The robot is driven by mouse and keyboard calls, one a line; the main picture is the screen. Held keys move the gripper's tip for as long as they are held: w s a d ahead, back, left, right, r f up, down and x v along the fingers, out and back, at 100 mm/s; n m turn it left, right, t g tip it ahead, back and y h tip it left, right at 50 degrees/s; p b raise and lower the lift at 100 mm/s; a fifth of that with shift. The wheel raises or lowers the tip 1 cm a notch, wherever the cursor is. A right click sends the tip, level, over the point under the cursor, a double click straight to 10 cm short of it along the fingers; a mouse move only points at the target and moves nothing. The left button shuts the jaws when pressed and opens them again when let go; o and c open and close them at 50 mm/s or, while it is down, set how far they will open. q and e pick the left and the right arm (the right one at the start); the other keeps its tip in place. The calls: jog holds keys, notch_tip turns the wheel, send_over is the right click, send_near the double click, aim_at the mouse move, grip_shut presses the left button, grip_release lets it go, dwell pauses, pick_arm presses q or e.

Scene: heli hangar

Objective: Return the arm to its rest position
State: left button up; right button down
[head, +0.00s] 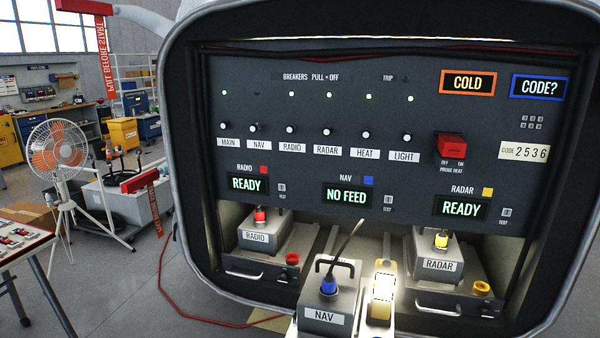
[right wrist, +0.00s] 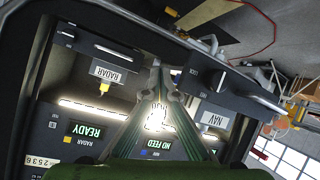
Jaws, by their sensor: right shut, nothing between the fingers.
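My right gripper (right wrist: 158,72) shows in the right wrist view, with its two dark green fingers together and nothing visible between them. Neither of my grippers shows in the head view. There the NAV unit (head: 328,317) is low in the centre, with a blue connector (head: 328,284) and a dark cable at its top. My left gripper is out of view.
The RADIO unit (head: 260,238) and the RADAR unit (head: 440,264) sit in bays beneath the dark panel (head: 330,75). The NAV screen (head: 347,195) reads NO FEED; the other two read READY. A glowing lamp (head: 382,290) stands beside NAV. A fan (head: 58,160) stands left.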

jog(key=s+a+f+g+y, duration=0.1)
jog(key=s+f+g, duration=0.3)
jog(key=s+f, duration=0.5)
jog(key=s+a+f+g+y, duration=0.1)
jog(key=s+f+g, duration=0.3)
jog(key=s, duration=0.8)
jog(key=s+f+g+b, duration=0.1)
jog(key=s+f, duration=0.1)
jog(key=f, duration=1.3)
jog(key=s+f+g+b, duration=0.1)
jog(key=s+f, duration=0.1)
jog(key=f, duration=1.3)
jog(key=s+d+f+g+b, duration=0.1)
jog(key=s+d+f, duration=0.2)
jog(key=s+f, duration=1.2)
jog(key=shift+s+f, duration=0.3)
jog(key=shift+f, duration=0.1)
